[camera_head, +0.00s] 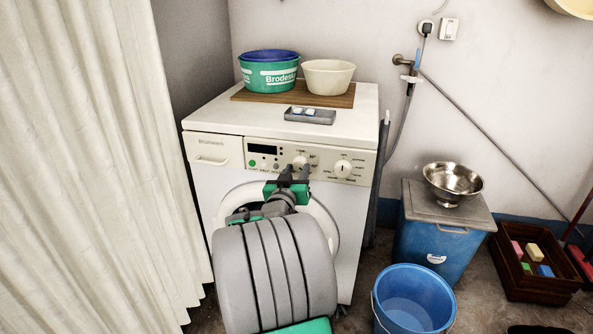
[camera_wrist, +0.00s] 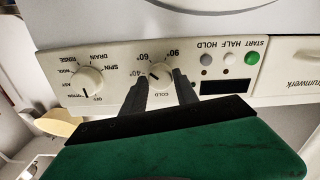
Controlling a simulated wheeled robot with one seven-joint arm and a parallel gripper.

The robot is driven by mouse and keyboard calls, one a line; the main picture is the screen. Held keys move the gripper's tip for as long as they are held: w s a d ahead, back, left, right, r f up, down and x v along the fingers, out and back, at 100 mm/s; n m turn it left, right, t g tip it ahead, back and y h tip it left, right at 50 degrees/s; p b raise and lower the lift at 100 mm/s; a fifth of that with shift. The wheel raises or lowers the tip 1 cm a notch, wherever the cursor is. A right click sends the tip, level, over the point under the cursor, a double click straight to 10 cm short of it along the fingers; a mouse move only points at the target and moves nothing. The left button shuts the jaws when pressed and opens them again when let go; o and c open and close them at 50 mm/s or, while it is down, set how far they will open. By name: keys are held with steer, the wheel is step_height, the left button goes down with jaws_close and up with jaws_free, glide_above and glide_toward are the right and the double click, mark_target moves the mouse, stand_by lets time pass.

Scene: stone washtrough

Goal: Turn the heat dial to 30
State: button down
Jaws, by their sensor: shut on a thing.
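The heat dial (camera_head: 300,162) is a round cream knob on the washing machine's control panel. In the wrist view the heat dial (camera_wrist: 160,70) appears upside down, with the marks 90°, 60°, 40° and COLD legible around it. No 30 mark is legible; a finger may cover it. A dark mark shows on the knob, but I cannot tell its exact setting. My gripper (camera_head: 296,170) reaches up to the panel. In the wrist view the dark fingers of my gripper (camera_wrist: 161,79) are shut on the heat dial, one on each side.
The programme dial (camera_head: 343,168) sits to the right on the panel. Start, half and hold buttons (camera_wrist: 230,58) and a dark display (camera_head: 263,149) are to the left in the head view. A grey tray (camera_head: 310,117) lies on the machine top. A white curtain (camera_head: 90,150) hangs at left.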

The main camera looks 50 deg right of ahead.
steer(key=n+p, duration=0.2)
steer(key=n, duration=0.2)
steer(key=shift+n, duration=0.3)
steer(key=n+p, duration=0.2)
steer(key=n, duration=0.1)
steer(key=shift+r+n, duration=0.1)
steer(key=shift+n, duration=0.3)
steer(key=n+p, duration=0.3)
steer(key=n, duration=0.2)
steer(key=shift+s+p, duration=0.1)
steer(key=shift+p, duration=0.25)
steer(key=shift+n+p, duration=0.8)
steer(key=shift+n, duration=0.5)
steer(key=c, duration=0.9)
jaws_free()
steer(key=shift+c, duration=0.2)
